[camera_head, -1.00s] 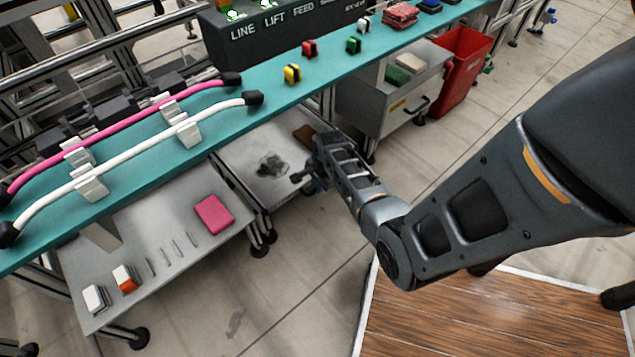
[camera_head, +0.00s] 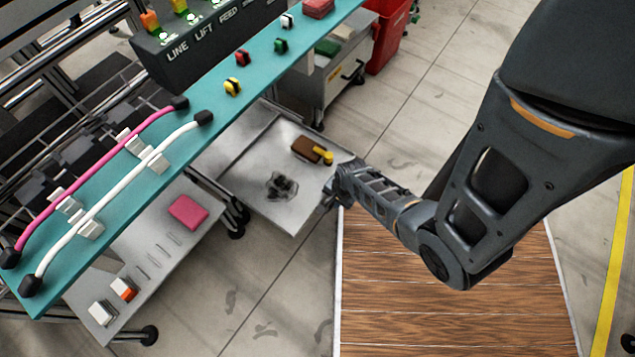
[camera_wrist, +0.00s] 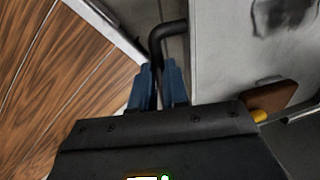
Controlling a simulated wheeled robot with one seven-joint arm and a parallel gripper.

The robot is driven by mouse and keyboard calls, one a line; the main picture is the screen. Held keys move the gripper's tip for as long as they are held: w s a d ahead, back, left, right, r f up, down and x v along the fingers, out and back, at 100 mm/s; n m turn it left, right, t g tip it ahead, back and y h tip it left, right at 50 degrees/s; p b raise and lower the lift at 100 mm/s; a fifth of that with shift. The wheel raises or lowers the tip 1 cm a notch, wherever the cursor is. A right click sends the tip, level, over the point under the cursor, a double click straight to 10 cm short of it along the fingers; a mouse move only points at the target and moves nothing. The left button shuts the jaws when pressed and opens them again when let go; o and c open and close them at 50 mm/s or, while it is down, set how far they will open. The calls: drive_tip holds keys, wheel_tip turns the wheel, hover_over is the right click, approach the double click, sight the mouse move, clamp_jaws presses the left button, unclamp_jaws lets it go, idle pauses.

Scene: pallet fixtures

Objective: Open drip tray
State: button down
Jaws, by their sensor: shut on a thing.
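The drip tray (camera_head: 258,196) is a grey metal tray pulled out from under the teal bench, with a dark stain on its floor. A brown block and a yellow piece lie near its far right corner. In the wrist view, the tray (camera_wrist: 222,70) fills the right side. A dark bent bar handle (camera_wrist: 168,32) stands at its front edge. My gripper (camera_wrist: 160,84) has its blue fingers shut on this handle. In the head view my gripper (camera_head: 333,190) is at the tray's front edge, and the handle is mostly hidden behind it.
A teal bench top (camera_head: 200,110) with pink and white hoses runs above. A lower shelf (camera_head: 150,255) holds a pink block at left. A grey cabinet (camera_head: 330,85) and a red bin (camera_head: 390,35) stand behind. A wooden platform (camera_head: 450,300) lies close to the tray's front corner.

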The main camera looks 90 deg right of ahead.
drive_tip(key=shift+s+a+p, duration=0.2)
drive_tip(key=shift+s+a, duration=0.45)
drive_tip(key=shift+s, duration=0.35)
drive_tip(key=shift+s+a+p, duration=0.2)
drive_tip(key=shift+s+a, duration=0.4)
drive_tip(key=shift+s, duration=0.4)
drive_tip(key=c, duration=1.1)
unclamp_jaws()
drive_tip(key=r+p, duration=0.1)
drive_tip(key=r, duration=0.1)
drive_tip(key=r+p, duration=0.1)
drive_tip(key=r, duration=0.2)
drive_tip(key=s+r+p, duration=0.1)
drive_tip(key=r, duration=0.1)
drive_tip(key=shift+a+r, duration=0.3)
drive_tip(key=shift+a, duration=0.05)
